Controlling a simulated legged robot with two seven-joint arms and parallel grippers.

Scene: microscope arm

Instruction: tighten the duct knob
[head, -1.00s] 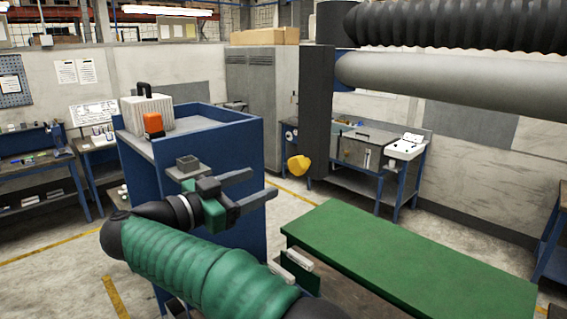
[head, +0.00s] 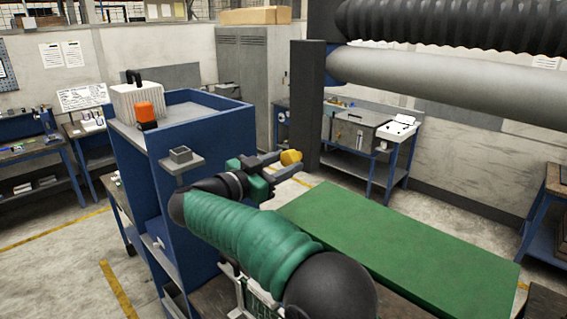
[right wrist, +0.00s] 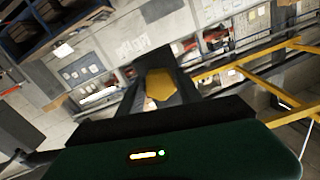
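The yellow duct knob (head: 292,156) shows in the head view beside the lower part of a dark upright column (head: 307,105). My right gripper (head: 294,162) is open, with its two grey fingers reaching to the knob from the left. In the right wrist view the knob (right wrist: 160,84) sits in the gap between the dark fingers of the right gripper (right wrist: 158,92). I cannot tell whether either finger touches it. My left gripper is in neither view.
A grey pipe (head: 430,76) and a black ribbed hose (head: 450,27) run across the upper right. A blue cabinet (head: 205,135) with a white box (head: 137,103) stands left of the gripper. A green-topped table (head: 400,240) lies below right. Workbenches line the walls.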

